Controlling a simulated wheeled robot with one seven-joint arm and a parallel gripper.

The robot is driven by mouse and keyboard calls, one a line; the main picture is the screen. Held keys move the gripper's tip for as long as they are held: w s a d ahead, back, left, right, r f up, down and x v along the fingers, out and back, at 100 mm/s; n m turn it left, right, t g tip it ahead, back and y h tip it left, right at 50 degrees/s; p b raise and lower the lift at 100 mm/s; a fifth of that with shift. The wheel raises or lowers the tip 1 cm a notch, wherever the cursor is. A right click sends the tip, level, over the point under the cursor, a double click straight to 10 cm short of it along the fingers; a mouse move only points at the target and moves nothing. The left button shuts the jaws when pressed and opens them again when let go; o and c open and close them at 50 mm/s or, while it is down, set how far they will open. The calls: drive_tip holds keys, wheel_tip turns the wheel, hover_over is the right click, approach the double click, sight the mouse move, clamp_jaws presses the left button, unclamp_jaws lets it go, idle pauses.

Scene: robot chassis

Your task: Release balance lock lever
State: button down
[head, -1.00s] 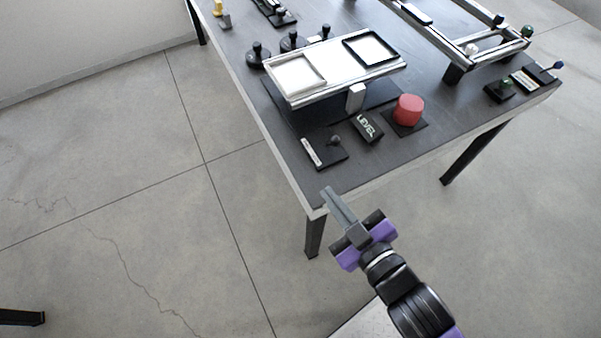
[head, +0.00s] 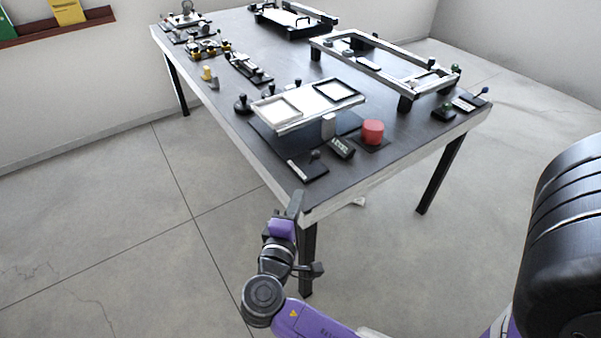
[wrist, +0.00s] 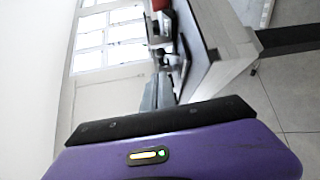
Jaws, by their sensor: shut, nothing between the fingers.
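The balance (head: 312,113) is a silver beam with a white-rimmed tray and a black-rimmed tray, on a dark base near the table's near end. In front of it lies a flat black plate (head: 303,170) with a pale strip and a small dark knobbed lever (head: 315,155); I take this to be the lock lever. A black block marked LEVEL (head: 341,148) sits beside it. My gripper (head: 296,200) is shut and empty at the table's near corner, apart from the lever. Its grey fingers (wrist: 158,93) show in the wrist view, close to the table edge; the lever is not clear there.
A red round button (head: 372,132) stands right of the LEVEL block. Several black knobs are behind the balance, and a long silver frame (head: 385,70) lies farther back. The table's near edge (head: 400,166) is beside my gripper. Floor around the table is clear.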

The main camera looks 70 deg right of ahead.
sight(314, 157)
drive_tip(key=shift+s, duration=0.25)
drive_tip(key=d, duration=0.4)
drive_tip(key=w+d+p, duration=0.1)
drive_tip(key=d, duration=0.4)
drive_tip(key=w+d+f, duration=0.1)
drive_tip(key=d, duration=0.4)
drive_tip(key=shift+w+p, duration=0.15)
drive_tip(key=shift+p, duration=0.15)
drive_tip(key=shift+a, duration=0.1)
drive_tip(key=shift+w+r+p, duration=0.15)
drive_tip(key=shift+r+p, duration=0.05)
drive_tip(key=shift+p, duration=0.6)
